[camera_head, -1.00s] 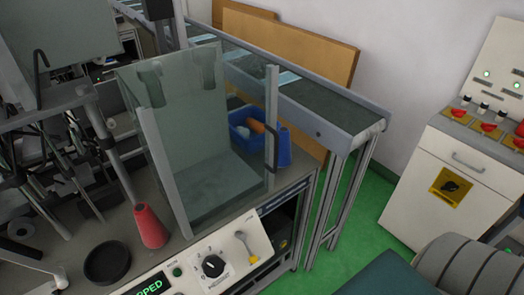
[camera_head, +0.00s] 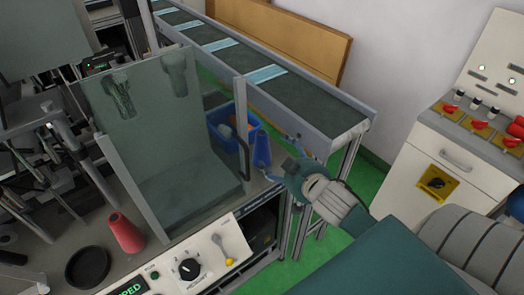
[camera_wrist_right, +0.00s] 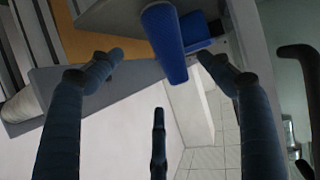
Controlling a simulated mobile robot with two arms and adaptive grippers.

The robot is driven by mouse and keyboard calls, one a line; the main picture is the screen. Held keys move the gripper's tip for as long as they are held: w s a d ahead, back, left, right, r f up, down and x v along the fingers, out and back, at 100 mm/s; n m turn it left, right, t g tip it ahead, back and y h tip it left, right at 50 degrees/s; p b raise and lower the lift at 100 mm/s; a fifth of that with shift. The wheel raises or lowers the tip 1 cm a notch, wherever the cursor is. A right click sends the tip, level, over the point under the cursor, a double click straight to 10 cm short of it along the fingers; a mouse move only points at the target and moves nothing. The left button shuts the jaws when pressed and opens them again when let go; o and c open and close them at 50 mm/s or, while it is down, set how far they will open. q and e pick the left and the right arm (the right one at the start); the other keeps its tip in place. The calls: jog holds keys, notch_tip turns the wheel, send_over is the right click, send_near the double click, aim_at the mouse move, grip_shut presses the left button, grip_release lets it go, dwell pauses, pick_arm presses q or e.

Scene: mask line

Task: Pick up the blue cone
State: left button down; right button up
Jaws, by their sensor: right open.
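The blue cone (camera_head: 262,150) stands upright at the right edge of the worktop, just outside the clear guard and beside the blue bin. My right gripper (camera_head: 277,164) is open and empty, reaching in from the right close to the cone. In the right wrist view the blue cone (camera_wrist_right: 163,42) shows between the spread fingers of my right gripper (camera_wrist_right: 160,60), with gaps on both sides; I cannot tell its exact depth. My left gripper is not in view.
The clear guard (camera_head: 165,120) has a dark handle (camera_head: 243,155) close to the cone. The blue bin (camera_head: 218,138) holds orange and pale items. A conveyor (camera_head: 290,95) runs behind. A red cone (camera_head: 126,232) and black dish (camera_head: 88,266) are at left.

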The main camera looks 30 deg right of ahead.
aim_at(267, 145)
jog(key=x, duration=0.2)
jog(key=r+p+x, duration=0.1)
jog(key=x, duration=0.4)
jog(key=shift+w+a+r, duration=0.1)
jog(key=shift+w+r, duration=0.1)
jog(key=shift+w, duration=0.05)
jog(key=x, duration=0.1)
jog(key=p+x, duration=0.1)
jog(key=x, duration=0.1)
jog(key=shift+w+a+f, duration=0.1)
jog(key=shift+w+a, duration=0.1)
jog(key=shift+a, duration=0.1)
jog(key=shift+w+f, duration=0.3)
jog(key=shift+w, duration=0.05)
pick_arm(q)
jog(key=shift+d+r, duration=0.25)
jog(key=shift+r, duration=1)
pick_arm(e)
jog(key=shift+s+r, duration=0.1)
jog(key=shift+c, duration=0.5)
jog(key=c, duration=1.3)
jog(key=shift+c, duration=0.3)
